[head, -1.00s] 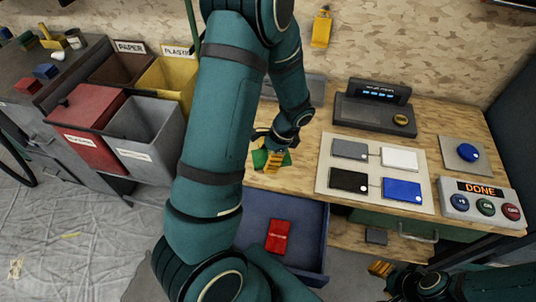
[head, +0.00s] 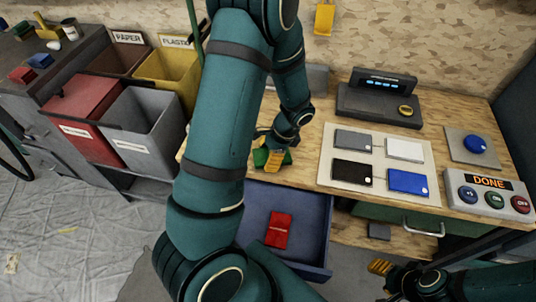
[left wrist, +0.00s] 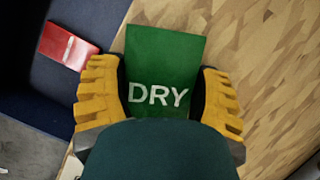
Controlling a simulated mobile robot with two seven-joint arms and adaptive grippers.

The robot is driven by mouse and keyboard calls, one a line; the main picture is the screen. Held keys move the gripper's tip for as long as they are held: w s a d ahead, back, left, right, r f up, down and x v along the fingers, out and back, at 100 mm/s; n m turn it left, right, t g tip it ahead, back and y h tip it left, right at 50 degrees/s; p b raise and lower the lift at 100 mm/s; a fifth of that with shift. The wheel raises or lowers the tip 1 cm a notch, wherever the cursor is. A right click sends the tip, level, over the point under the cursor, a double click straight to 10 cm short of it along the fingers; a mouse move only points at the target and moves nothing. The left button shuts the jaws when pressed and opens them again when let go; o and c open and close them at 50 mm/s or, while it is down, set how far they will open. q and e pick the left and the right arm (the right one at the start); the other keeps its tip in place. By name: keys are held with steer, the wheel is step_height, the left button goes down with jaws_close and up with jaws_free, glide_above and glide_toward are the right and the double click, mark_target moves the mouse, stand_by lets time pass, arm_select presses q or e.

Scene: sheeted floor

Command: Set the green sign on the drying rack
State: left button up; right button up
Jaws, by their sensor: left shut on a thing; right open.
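The green sign (head: 261,157), lettered DRY, is in my left gripper (head: 277,158), low over or on the front left part of the wooden bench. In the left wrist view the sign (left wrist: 165,60) shows face-on between the two yellow fingers (left wrist: 160,100), which are shut on it. Whether it touches the bench is unclear. My right gripper (head: 381,267) is open and empty at the lower right, in front of the bench. I cannot make out a drying rack; my left arm covers much of the middle.
An open blue drawer (head: 317,235) holds a red item (head: 278,230) below the sign. A pale board (head: 428,160) with coloured tiles, a dark console (head: 378,105) and a button box (head: 490,190) occupy the bench's right. Sorting bins (head: 142,130) stand left.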

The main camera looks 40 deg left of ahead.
arm_select(q)
steer(key=shift+f+b, duration=0.4)
steer(key=shift+f, duration=0.15)
steer(key=shift+s+d+f, duration=0.1)
steer(key=shift+s+f, duration=0.05)
steer(key=shift+f, duration=0.2)
steer(key=o, duration=1.2)
steer(key=shift+f, duration=0.1)
steer(key=shift+w+d+r, duration=0.1)
steer(key=shift+w+r, duration=0.15)
steer(key=shift+r, duration=0.15)
steer(key=v, duration=1.1)
steer(key=shift+s+r, duration=0.1)
steer(key=shift+r, duration=0.2)
